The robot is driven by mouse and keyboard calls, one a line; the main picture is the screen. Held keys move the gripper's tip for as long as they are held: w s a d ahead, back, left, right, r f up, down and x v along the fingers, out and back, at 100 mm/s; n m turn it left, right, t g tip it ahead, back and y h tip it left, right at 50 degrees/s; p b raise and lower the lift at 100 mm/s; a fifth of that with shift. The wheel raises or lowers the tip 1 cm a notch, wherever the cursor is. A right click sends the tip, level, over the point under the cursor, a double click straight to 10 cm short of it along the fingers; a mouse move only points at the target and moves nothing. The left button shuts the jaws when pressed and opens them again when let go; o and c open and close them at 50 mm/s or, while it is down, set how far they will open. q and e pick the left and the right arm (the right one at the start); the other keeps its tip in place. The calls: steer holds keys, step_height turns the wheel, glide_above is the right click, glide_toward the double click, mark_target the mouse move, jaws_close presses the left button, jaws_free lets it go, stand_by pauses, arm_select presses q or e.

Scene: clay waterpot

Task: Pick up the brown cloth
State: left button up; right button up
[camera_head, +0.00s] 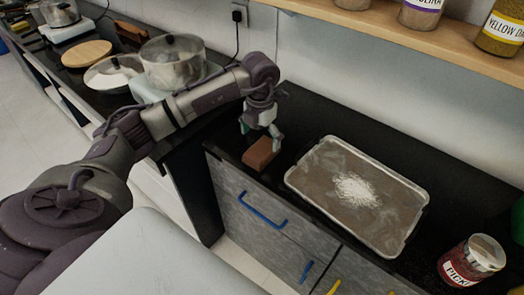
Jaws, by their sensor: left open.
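The brown cloth (262,153) looks like a small folded, block-shaped piece. It lies on the black counter, left of a metal tray. My left gripper (261,135) is right above it, pointing down, with its fingers apart. One finger is near the far left side of the cloth and the other overlaps its right end in the picture. I cannot tell whether the fingers touch it. My right gripper is out of view.
The metal tray (301,183) holds a heap of white powder. A labelled jar (471,261) stands at the lower right. A glass pot (173,69) stands behind my left arm. A shelf with jars (395,28) overhangs the upper right. Drawers with blue handles (262,212) are below.

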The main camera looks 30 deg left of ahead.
mark_target(262, 148)
arm_select(q)
step_height(262, 148, down, 5)
steer(key=shift+w+d+r+p, duration=0.1)
steer(key=shift+w+d+p, duration=0.05)
steer(key=shift+p, duration=0.3)
steer(key=c, duration=1.2)
steer(key=shift+r, duration=0.5)
step_height(262, 148, up, 3)
steer(key=shift+w+f+b, duration=0.1)
steer(key=shift+f+b, duration=0.05)
steer(key=shift+b, duration=0.3)
steer(key=s+d+r, duration=0.1)
steer(key=d+r, duration=0.1)
steer(key=d, duration=0.1)
steer(key=s+d+r+b, duration=0.1)
steer(key=d+r, duration=0.2)
steer(key=d, duration=0.1)
steer(key=s+d+r, duration=0.2)
steer(key=d, duration=0.2)
steer(key=shift+s+r, duration=0.1)
steer(key=shift+r, duration=0.05)
